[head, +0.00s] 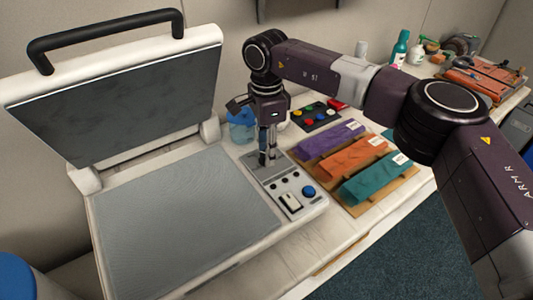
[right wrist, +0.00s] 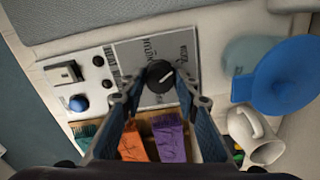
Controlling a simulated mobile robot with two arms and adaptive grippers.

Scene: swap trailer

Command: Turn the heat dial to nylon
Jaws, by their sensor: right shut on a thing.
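The heat dial (right wrist: 160,76) is a round black knob with a white pointer line. It sits on a grey label plate (right wrist: 135,55) with printed words too small to read surely. In the head view, the plate (head: 256,166) is at the far end of the press's control panel (head: 309,205), and my fingers hide the dial. My right gripper (head: 268,158) points down over it. In the right wrist view, the fingers of this gripper (right wrist: 160,98) are on both sides of the dial, shut on it. My left gripper is not in view.
The press stands open, lower plate (head: 185,225) bare, lid (head: 125,95) raised. The panel has a blue button (head: 309,191) and a white switch (head: 290,201). Purple (head: 330,139), orange (head: 353,156) and teal (head: 376,178) cloths lie right. A blue-lidded jar (right wrist: 285,75) and white mug (right wrist: 255,138) stand close.

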